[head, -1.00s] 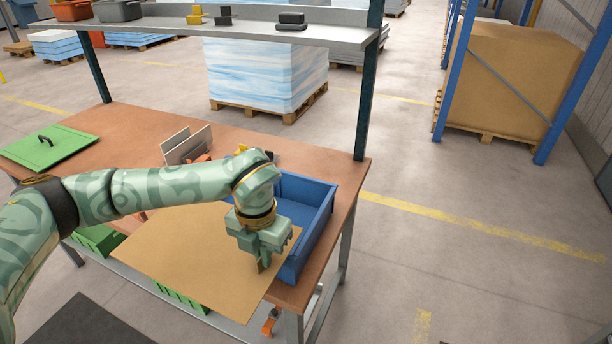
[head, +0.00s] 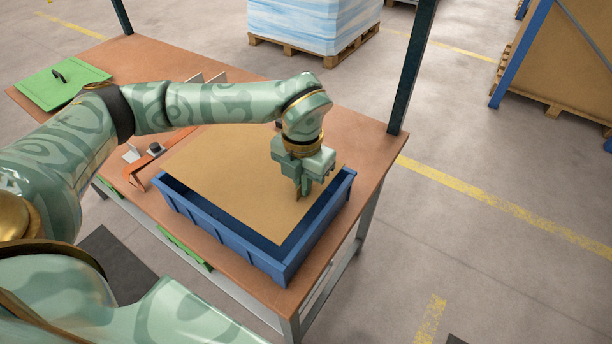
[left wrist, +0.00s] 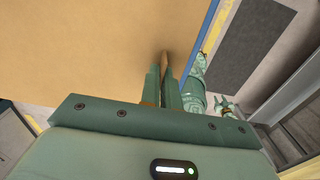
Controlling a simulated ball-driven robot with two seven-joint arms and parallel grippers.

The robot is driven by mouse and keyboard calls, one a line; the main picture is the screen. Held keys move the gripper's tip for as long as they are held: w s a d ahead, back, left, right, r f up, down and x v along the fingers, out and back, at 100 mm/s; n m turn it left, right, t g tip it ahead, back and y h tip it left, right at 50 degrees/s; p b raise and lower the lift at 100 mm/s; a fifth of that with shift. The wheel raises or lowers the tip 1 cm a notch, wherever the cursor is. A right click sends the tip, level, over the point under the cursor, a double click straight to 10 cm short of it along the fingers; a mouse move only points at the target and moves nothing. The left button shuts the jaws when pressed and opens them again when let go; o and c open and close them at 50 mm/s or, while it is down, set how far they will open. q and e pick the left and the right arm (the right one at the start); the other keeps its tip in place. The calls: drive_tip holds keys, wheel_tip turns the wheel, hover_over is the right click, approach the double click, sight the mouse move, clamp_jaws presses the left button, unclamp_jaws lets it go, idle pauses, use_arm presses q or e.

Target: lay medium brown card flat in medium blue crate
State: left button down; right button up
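The brown card (head: 225,178) is a large thin sheet, roughly level over the blue crate (head: 228,238) in the head view. It hides most of the crate's inside and its back wall. Dark gaps show between the card and the front and right walls; I cannot tell whether it touches the floor. My left gripper (head: 303,194) points down at the card's right part, its fingers close together on the card. The left wrist view shows the card (left wrist: 80,50) beside these fingers (left wrist: 164,62).
The crate stands on a brown table (head: 375,150) near its front right corner. A green lid (head: 62,82) lies at the far left. An orange-handled item (head: 150,160) and upright plates (head: 205,78) are left of and behind the crate. A dark post (head: 412,70) rises at the back right.

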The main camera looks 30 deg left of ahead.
use_arm(q)
drive_tip(key=shift+f, duration=0.55)
wheel_tip(320, 180, down, 2)
drive_tip(key=b, duration=0.2)
drive_tip(key=shift+f+b, duration=0.25)
drive_tip(key=shift+b, duration=0.05)
drive_tip(key=b, duration=0.5)
hover_over(304, 229)
wheel_tip(304, 229, down, 5)
drive_tip(key=shift+s+f, duration=0.1)
drive_tip(key=shift+f, duration=1.45)
drive_tip(key=c, duration=1.6)
unclamp_jaws()
drive_tip(key=shift+o, duration=0.2)
